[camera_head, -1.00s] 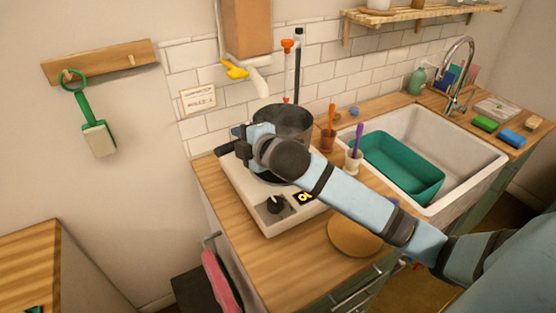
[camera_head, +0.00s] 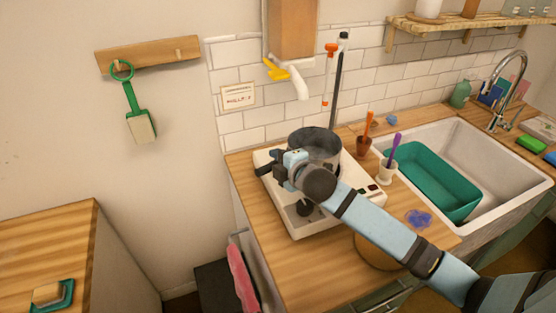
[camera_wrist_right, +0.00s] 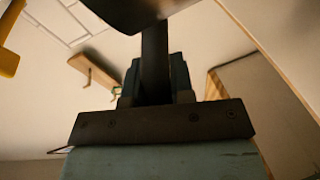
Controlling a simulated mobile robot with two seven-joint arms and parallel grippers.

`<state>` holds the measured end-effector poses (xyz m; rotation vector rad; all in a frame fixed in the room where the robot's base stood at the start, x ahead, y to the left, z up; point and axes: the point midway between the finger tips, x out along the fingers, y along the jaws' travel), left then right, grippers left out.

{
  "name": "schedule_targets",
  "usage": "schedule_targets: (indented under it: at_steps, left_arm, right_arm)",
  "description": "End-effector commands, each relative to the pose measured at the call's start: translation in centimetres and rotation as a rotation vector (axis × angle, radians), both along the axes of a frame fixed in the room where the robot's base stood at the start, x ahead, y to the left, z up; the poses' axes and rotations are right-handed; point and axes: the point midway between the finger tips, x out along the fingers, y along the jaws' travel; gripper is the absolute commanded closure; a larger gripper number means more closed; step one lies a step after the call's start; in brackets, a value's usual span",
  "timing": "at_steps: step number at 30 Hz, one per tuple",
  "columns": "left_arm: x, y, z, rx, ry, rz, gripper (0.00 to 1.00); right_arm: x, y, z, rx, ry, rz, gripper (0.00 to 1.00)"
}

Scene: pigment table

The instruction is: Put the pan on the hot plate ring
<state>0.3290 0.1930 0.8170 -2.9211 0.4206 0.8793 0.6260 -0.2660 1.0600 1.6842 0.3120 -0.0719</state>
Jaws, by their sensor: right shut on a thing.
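The dark grey pan (camera_head: 316,143) is over the back part of the white hot plate (camera_head: 282,213) in the head view. My right gripper (camera_head: 274,165) is shut on its handle, at the pan's left side. In the right wrist view the dark handle (camera_wrist_right: 155,60) runs up between the fingers to the pan's underside (camera_wrist_right: 140,12) at the top. My left gripper is not in view.
A brown cup (camera_head: 364,146) and a white cup (camera_head: 387,171) with utensils stand close right of the hot plate. The sink (camera_head: 490,175) holds a green basin (camera_head: 432,185). A round wooden board (camera_head: 372,250) lies partly under my arm.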

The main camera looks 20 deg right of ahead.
Motion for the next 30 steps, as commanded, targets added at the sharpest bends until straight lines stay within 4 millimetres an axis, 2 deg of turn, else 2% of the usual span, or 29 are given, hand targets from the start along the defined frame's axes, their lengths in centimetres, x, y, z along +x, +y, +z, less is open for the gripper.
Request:
schedule_targets:
  at_steps: [11, 12, 15, 25, 30]
  left_arm:
    - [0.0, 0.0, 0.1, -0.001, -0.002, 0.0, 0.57]
    - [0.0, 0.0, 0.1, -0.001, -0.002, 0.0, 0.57]
    - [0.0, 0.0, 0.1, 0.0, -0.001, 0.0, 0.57]
    - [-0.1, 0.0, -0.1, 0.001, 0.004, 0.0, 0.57]
    - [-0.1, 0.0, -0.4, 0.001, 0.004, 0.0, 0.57]
  right_arm:
    - [0.0, 0.0, -0.3, -0.002, -0.006, 0.001, 1.0]
    - [0.0, 0.0, -0.6, -0.001, -0.002, 0.0, 0.75]
    - [0.0, 0.0, -0.5, -0.001, -0.002, 0.0, 0.52]
    - [0.0, 0.0, -0.1, -0.001, -0.002, 0.0, 0.52]
    - [-2.2, -0.4, 0.1, -0.001, -0.002, 0.001, 0.52]
